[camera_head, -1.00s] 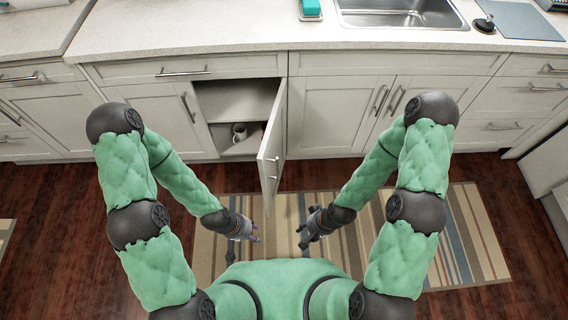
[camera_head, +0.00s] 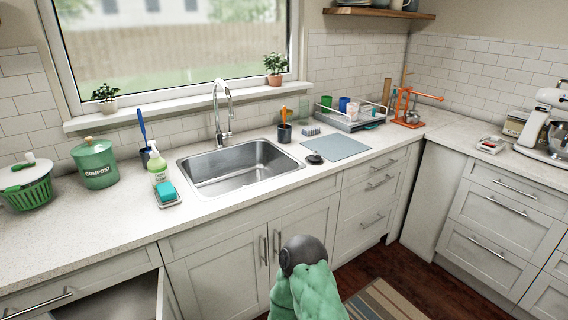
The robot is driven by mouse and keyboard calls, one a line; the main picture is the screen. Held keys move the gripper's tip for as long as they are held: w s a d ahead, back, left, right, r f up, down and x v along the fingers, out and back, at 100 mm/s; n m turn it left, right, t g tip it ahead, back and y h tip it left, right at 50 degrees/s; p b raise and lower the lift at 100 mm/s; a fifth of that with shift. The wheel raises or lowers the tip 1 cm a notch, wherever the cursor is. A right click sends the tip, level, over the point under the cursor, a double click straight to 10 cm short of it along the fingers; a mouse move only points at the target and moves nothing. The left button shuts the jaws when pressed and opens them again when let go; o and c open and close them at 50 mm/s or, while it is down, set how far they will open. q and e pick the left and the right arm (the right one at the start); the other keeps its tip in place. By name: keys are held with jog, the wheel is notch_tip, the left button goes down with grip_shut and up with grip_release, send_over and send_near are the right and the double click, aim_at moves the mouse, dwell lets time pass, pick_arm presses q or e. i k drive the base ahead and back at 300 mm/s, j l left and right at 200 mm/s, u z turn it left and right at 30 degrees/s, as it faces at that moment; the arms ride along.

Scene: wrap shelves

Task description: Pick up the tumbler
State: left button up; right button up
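No thing in view is clearly a tumbler, but several cups stand in the dish rack (camera_head: 350,122) on the counter right of the sink. These include a green cup (camera_head: 326,102) and a blue cup (camera_head: 344,103), with a paler cup or glass (camera_head: 353,110) beside them; they are too small to tell apart surely. Neither of my grippers is in view; only a green-padded part of my arm shows at the bottom middle.
The sink (camera_head: 240,168) with its faucet lies in the middle. A utensil holder (camera_head: 285,133) and a blue-grey mat (camera_head: 335,146) are between sink and rack. An orange stand (camera_head: 408,105) is right of the rack.

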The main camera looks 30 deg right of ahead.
aim_at(343, 101)
jog(key=z, duration=1.55)
